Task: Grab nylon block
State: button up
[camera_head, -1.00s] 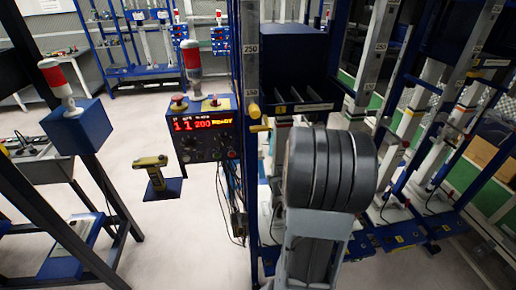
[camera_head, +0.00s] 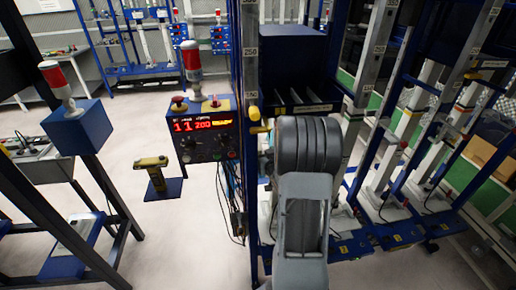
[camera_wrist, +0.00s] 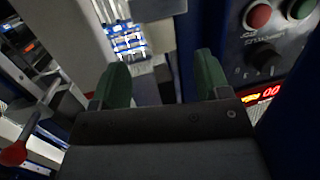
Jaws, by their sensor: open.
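My gripper (camera_wrist: 160,68) shows in the wrist view with two green fingers set wide apart. It is open, and nothing is clearly held. A pale grey surface shows beyond and between the fingers; I cannot tell whether it is part of the nylon block. I cannot make out the nylon block for certain in either view. In the head view my own arm hides the gripper and the part of the blue test frame (camera_head: 250,75) behind it.
A control box (camera_head: 203,135) with a lit red display hangs left of my arm; its buttons (camera_wrist: 257,16) are close at right in the wrist view. A blue slotted bin (camera_head: 292,55) is behind my arm. A yellow drill (camera_head: 152,172) stands left. Metal columns crowd the right.

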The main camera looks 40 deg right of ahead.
aim_at(259, 147)
jog(key=shift+p+x, duration=0.85)
jog(key=shift+x, duration=1.85)
jog(key=shift+c, duration=0.5)
jog(key=c, duration=1.2)
jog(key=shift+o, duration=0.2)
jog(key=shift+r, duration=0.1)
